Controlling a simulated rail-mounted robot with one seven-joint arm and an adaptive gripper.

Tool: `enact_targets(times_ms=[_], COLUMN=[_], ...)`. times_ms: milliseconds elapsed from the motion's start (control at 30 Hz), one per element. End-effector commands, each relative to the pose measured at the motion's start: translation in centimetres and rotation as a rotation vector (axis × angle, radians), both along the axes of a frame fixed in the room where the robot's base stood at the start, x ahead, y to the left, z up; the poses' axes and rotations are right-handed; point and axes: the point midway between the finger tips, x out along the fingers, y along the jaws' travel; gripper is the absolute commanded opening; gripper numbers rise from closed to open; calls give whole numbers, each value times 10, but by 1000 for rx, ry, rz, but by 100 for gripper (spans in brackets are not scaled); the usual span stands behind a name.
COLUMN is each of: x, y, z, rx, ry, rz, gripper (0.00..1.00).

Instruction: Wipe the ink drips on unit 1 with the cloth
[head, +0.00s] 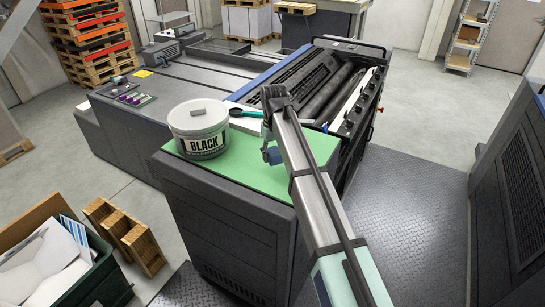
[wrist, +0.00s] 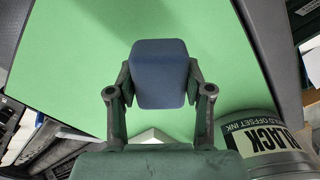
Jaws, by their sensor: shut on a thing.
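My gripper (wrist: 160,82) is shut on a dark blue block-like folded cloth (wrist: 159,60), which fills the space between the fingers in the wrist view. In the head view the cloth (head: 272,156) shows as a small blue patch beside my arm, just above the green top (head: 240,178) of a dark cabinet. I cannot tell whether it touches that top. The press unit (head: 290,82) with dark rollers (head: 330,97) stands behind. I cannot make out ink drips in either view, and its number is not readable.
A white tub labelled BLACK (head: 198,130) stands left of my gripper; it also shows in the wrist view (wrist: 266,145). A green bin (head: 100,280) stands at lower left.

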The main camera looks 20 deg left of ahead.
Motion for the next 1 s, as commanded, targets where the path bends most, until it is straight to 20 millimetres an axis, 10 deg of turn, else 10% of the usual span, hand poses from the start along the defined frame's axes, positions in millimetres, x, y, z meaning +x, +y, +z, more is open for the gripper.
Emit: enact_targets(times_ms=[1000], x=[11], y=[-14], z=[16], rx=[0], ry=[0], rz=[-23], gripper=[13])
